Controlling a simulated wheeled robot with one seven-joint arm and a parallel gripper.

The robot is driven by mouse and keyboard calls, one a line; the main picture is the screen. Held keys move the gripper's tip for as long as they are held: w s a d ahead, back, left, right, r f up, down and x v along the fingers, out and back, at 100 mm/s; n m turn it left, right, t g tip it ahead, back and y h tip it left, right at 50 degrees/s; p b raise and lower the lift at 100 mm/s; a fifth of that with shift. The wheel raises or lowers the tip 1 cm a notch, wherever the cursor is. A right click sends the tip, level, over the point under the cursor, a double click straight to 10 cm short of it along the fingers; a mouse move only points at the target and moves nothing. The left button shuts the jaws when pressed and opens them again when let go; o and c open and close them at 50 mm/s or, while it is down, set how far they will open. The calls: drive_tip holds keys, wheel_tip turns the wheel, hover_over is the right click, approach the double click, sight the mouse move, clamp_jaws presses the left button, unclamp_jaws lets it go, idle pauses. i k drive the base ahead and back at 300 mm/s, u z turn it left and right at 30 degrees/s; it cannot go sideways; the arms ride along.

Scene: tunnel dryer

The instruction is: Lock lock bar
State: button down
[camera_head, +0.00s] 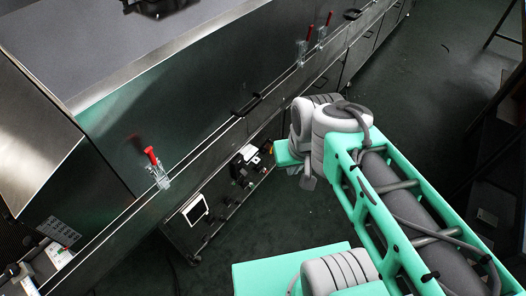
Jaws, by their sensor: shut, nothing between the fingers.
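Several upright clamp-like fittings with red handles stand along the long metal edge of the dryer. The nearest red handle (150,155) rises from a clear or shiny bracket (160,177) at the left centre and tilts slightly left. Two more red handles, one (308,33) and another (323,25), stand close together farther back. I cannot tell which part is the lock bar, or whether any is locked. My arm reaches in from the lower right and bends near the centre, right of the dryer's edge. I cannot make out my gripper; the end of the arm seems hidden behind its own joints.
A dark handle (246,105) sits along the edge. Dark floor (425,90) lies open at the upper right, with a dark frame at the far right.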

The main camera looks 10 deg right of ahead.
sight(261, 149)
drive_tip(key=z, duration=1.35)
drive_tip(key=i, duration=1.55)
drive_tip(key=u, duration=3.3)
